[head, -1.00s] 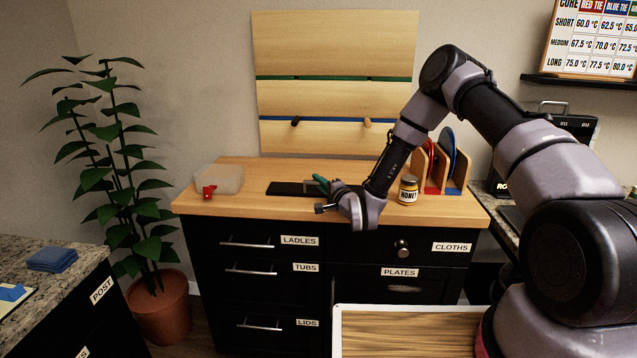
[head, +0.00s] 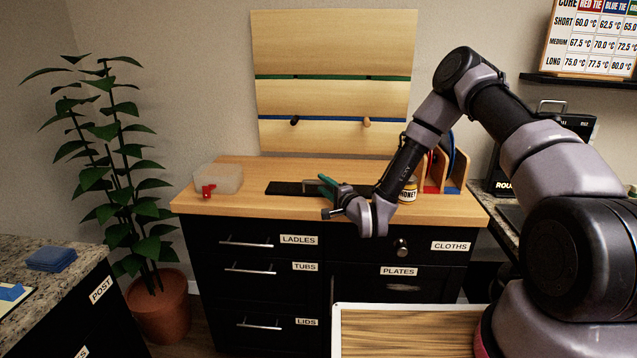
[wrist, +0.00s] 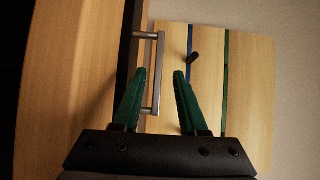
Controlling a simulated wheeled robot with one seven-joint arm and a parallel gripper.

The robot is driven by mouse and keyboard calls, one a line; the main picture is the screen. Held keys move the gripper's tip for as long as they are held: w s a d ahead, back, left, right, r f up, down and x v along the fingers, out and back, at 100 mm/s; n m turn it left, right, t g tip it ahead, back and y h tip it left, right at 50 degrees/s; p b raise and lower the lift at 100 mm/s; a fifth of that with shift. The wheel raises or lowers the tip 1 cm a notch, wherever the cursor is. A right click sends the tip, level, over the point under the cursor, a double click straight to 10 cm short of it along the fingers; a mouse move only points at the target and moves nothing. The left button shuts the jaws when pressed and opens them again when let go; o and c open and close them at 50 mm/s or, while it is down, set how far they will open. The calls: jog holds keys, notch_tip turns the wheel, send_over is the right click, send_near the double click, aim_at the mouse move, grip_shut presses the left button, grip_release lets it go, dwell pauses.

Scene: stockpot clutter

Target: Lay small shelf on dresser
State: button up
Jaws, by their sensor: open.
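The small shelf appears to be the flat dark slab (head: 290,188) lying on the wooden top of the dresser (head: 235,211), near its middle. In the wrist view a grey bar handle (wrist: 158,75) stands up from a dark strip on the wood. In the wrist view my gripper (wrist: 160,72) is open. Its fingers show apart on either side of the handle, with gaps; I cannot tell how far ahead the handle is.
A translucent tub (head: 225,178) with a red clip stands left on the dresser. A honey jar (head: 408,190) and a wooden rack (head: 452,175) with coloured discs stand at the right, close to my arm. A pegged wooden panel (head: 335,50) is behind.

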jog(key=v, duration=0.8)
jog(key=w+d+r+n+g, duration=0.1)
jog(key=w+d+r+n, duration=0.1)
jog(key=shift+w+d+r+g+h, duration=0.15)
jog(key=shift+w+r+g+h, duration=0.2)
jog(key=shift+g+h, duration=0.05)
jog(key=d+r+n+g+h, duration=0.2)
jog(key=d+r+n+h, duration=0.25)
jog(key=d+r, duration=0.75)
jog(key=s+d+r+g+h, duration=0.1)
jog(key=s+d+r+h, duration=0.1)
jog(key=s+d+r, duration=0.3)
jog(key=s+d+r+g+h, duration=0.1)
jog(key=s+d+r+h, duration=0.1)
jog(key=s+r, duration=0.65)
jog(key=s, duration=0.3)
jog(key=s+d+r+g+y, duration=0.1)
jog(key=s+r, duration=0.2)
jog(key=s, duration=0.3)
jog(key=s+d+r+g, duration=0.1)
jog(key=s+r, duration=0.3)
jog(key=s, duration=0.3)
